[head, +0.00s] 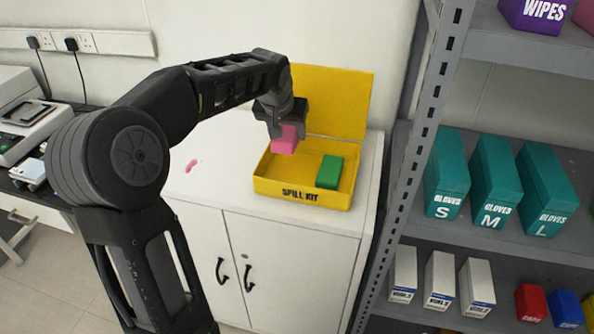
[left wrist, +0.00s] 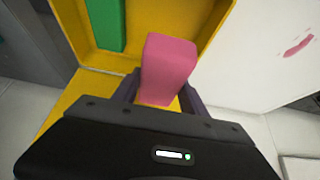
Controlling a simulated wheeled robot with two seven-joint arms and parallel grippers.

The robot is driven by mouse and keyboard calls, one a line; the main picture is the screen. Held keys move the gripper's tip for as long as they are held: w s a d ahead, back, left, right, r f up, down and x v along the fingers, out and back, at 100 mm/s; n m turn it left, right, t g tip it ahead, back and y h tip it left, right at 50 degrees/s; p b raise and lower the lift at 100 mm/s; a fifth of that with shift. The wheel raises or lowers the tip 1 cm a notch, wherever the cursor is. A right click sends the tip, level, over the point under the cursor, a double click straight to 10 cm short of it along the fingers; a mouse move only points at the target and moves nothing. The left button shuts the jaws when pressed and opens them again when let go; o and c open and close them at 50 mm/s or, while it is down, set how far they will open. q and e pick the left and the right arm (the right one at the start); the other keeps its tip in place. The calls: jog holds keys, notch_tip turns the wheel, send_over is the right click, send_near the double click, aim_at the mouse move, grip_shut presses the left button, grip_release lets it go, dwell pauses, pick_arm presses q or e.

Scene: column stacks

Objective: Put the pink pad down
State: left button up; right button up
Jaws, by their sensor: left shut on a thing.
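The pink pad (head: 287,142) is held in my left gripper (head: 284,127), over the left part of the open yellow spill kit box (head: 300,200). In the left wrist view the pink pad (left wrist: 168,66) stands out from between the two fingers (left wrist: 158,95), which are shut on it. The yellow box (left wrist: 205,20) lies beyond the pad there. From these views I cannot tell whether the pad touches the box floor. A green block (head: 329,171) sits in the right part of the box; it also shows in the left wrist view (left wrist: 105,22). My right gripper is not in view.
The box stands on a white cabinet (head: 225,170), its yellow lid (head: 335,100) raised behind. A pink smear (head: 191,166) marks the cabinet top on the left. A grey shelf rack (head: 405,160) with teal glove boxes (head: 496,180) stands close on the right.

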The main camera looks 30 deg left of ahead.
pick_arm(q)
jog(key=shift+d+f, duration=0.1)
jog(key=shift+f, duration=0.25)
send_over(292, 168)
jog(key=s, duration=0.2)
jog(key=shift+w+d+f, duration=0.1)
jog(key=shift+w+f, duration=0.05)
jog(key=shift+f, duration=0.95)
jog(key=shift+w+d+f, duration=0.1)
jog(key=shift+f, duration=1)
jog(key=shift+f, duration=2.5)
jog(key=shift+f, duration=0.2)
jog(key=o, duration=1.2)
jog(key=shift+r, duration=0.1)
